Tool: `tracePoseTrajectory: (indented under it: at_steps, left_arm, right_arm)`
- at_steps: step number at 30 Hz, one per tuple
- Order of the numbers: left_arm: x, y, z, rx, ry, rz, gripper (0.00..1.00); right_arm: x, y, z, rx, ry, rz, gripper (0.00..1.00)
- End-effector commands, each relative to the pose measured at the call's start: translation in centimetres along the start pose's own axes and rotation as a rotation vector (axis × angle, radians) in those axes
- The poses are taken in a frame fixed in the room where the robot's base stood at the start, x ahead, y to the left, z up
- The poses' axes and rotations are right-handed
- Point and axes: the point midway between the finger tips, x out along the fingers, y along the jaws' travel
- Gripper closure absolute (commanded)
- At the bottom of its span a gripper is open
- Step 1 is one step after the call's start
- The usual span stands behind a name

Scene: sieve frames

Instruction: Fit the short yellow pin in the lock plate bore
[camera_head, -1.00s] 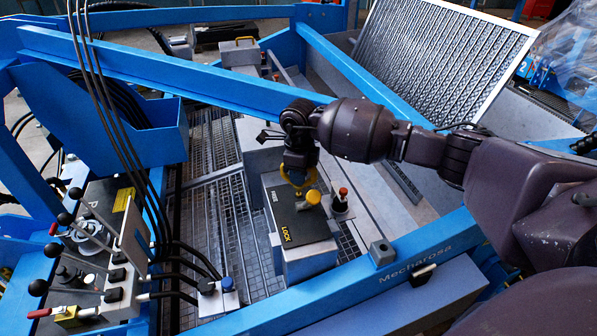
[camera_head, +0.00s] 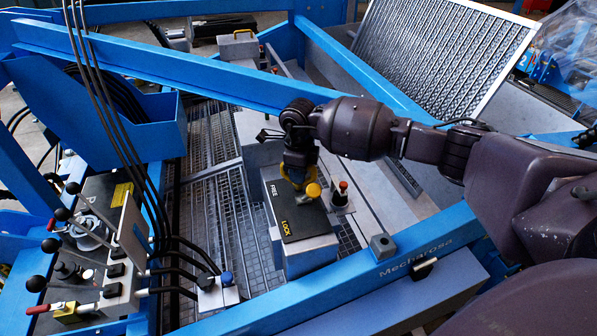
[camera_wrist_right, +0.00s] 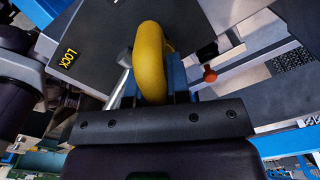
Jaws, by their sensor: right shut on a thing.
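My right gripper (camera_head: 298,165) comes down over the dark lock plate (camera_head: 289,220), which carries the labels FREE and LOCK on top of a grey box. It is shut on the yellow loop handle of the short yellow pin (camera_wrist_right: 150,55). In the head view a yellow round end (camera_head: 314,190) and a short grey metal part show just below the fingers, over the plate. The fingers partly hide the pin. I cannot tell whether its tip is in a bore; no bore shows clearly. My left gripper is out of view.
A red-topped post (camera_head: 343,187) stands close to the right of the lock plate. A panel of black-knobbed levers (camera_head: 100,235) is at the left. Grating (camera_head: 215,200) lies between.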

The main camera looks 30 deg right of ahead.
Motion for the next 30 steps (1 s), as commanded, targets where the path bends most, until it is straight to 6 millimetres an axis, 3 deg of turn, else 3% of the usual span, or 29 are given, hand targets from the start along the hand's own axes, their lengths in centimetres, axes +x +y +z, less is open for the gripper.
tracePoseTrajectory:
  at_steps: [30]
  left_arm:
    - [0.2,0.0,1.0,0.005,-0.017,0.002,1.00]
  right_arm:
    - [1.7,0.0,0.0,0.000,0.001,0.000,1.00]
